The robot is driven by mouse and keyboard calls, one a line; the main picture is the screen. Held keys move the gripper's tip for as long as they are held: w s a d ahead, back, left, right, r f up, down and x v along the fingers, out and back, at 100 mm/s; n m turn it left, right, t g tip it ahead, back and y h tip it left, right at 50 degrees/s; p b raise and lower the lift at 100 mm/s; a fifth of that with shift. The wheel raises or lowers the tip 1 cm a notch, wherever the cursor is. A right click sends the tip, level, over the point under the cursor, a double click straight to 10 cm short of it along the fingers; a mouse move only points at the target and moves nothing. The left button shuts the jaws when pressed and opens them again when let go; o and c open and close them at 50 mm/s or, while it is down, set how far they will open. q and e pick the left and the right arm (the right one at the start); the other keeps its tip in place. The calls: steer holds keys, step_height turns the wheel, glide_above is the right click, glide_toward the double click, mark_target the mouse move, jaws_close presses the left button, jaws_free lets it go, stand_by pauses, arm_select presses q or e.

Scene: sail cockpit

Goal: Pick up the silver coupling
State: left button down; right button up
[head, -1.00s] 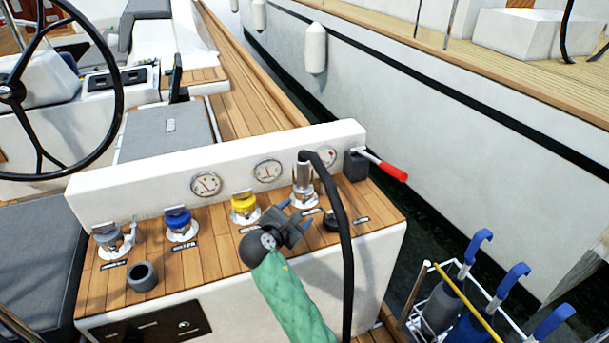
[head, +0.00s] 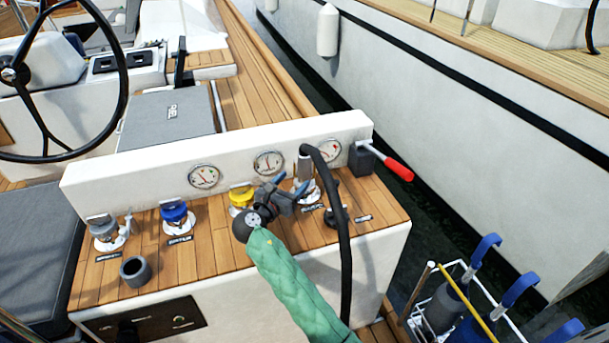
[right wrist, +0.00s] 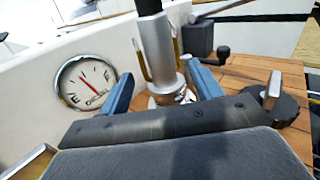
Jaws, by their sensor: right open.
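The silver coupling (head: 305,168) is a metal cylinder at the end of a black hose (head: 343,235). It stands upright on a white fitting at the right of the wooden console. In the right wrist view the coupling (right wrist: 159,50) has thin brass-coloured arms along its sides. My right gripper (head: 288,192) is open, its blue fingers just in front of the coupling. In the right wrist view the fingers (right wrist: 164,85) appear left and right of the coupling's lower part, with gaps. I cannot tell whether the coupling is between them in depth. My left gripper is not in view.
Yellow (head: 241,196), blue (head: 174,214) and grey (head: 103,228) capped fittings stand left on the console. A grey cup (head: 135,270) is near its front edge. A red-handled lever (head: 398,168) is at the right. A gauge panel (head: 230,158) rises behind.

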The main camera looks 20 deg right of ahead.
mark_target(300, 172)
steer(key=shift+r+x, duration=0.2)
steer(key=shift+x, duration=0.85)
steer(key=p+x, duration=0.1)
steer(key=x, duration=0.3)
steer(key=shift+w+d, duration=0.2)
steer(key=shift+d, duration=0.05)
steer(key=shift+w+d+f, duration=0.1)
steer(key=shift+w+d, duration=0.1)
steer(key=shift+c, duration=0.8)
steer(key=c, duration=1.1)
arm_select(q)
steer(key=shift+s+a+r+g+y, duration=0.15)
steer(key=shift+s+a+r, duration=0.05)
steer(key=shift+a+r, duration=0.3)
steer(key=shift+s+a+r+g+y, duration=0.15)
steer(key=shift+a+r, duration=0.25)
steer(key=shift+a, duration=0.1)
arm_select(e)
steer(key=shift+c, duration=0.5)
